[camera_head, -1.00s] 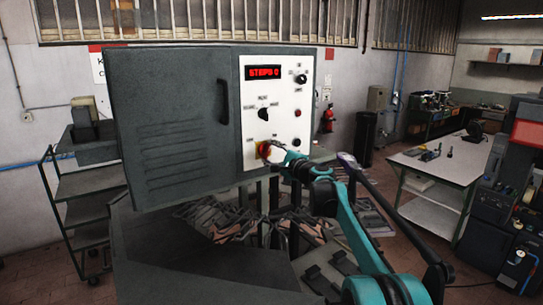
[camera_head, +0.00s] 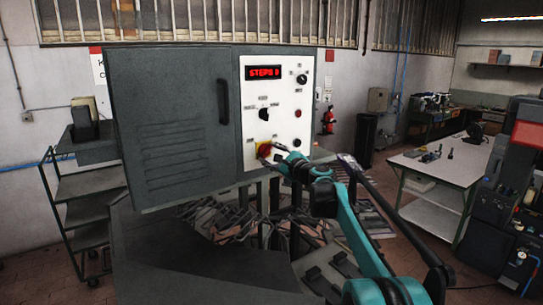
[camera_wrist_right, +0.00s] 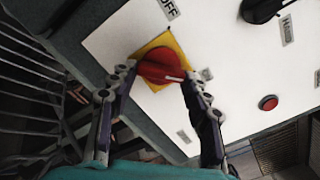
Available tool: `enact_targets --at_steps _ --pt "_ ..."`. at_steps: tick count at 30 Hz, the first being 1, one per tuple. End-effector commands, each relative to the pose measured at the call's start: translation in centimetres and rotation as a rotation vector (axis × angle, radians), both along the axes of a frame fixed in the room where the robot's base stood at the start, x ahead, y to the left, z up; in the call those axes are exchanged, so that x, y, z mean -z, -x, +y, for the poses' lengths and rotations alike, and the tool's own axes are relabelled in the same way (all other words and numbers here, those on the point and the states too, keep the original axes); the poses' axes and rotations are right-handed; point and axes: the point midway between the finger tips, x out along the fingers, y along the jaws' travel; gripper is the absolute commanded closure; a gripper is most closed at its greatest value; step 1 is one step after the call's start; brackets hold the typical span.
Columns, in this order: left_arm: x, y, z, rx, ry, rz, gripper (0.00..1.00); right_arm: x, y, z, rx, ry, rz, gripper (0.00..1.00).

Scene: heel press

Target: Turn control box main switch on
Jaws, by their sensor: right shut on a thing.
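The control box (camera_head: 170,120) is a dark grey cabinet with a white panel (camera_head: 285,95) on its right part. The main switch is a red rotary knob on a yellow plate (camera_head: 263,149), low on the panel. In the right wrist view the red knob (camera_wrist_right: 160,66) sits on the yellow plate (camera_wrist_right: 163,42), near an "OFF" label. My right gripper (camera_head: 277,156) is at the knob, its two fingers (camera_wrist_right: 158,80) on either side of it, shut on it. A red display (camera_head: 265,72) reads "STEPS" and a digit. My left gripper is not in view.
Black knobs (camera_head: 263,114) and a red button (camera_head: 298,114) are higher on the panel. Metal parts (camera_head: 225,220) lie below the box. A shelf cart (camera_head: 85,190) stands left, a workbench (camera_head: 440,165) right.

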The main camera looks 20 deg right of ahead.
Motion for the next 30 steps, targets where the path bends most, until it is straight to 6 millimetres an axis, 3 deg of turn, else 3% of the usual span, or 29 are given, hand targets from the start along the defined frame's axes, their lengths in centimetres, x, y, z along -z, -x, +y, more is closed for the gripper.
enact_targets --at_steps 6,7,9,20,23,30 --pt "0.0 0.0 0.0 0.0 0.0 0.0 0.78 -0.1 0.0 0.0 0.001 -0.004 -0.002 0.81" --pt "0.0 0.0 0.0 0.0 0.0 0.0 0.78 -0.1 0.0 0.0 0.001 -0.004 -0.002 0.47" --pt "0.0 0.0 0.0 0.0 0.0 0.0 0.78 -0.1 0.0 0.0 0.001 -0.004 -0.002 0.31" --pt "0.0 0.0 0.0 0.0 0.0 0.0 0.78 -0.1 0.3 -0.1 0.001 -0.001 -0.001 0.31" --pt "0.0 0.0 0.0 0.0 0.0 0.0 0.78 -0.1 1.4 -0.3 0.002 -0.001 -0.001 0.31" --pt "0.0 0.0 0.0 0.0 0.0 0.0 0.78 0.0 6.5 -1.0 0.004 -0.001 -0.001 0.31"
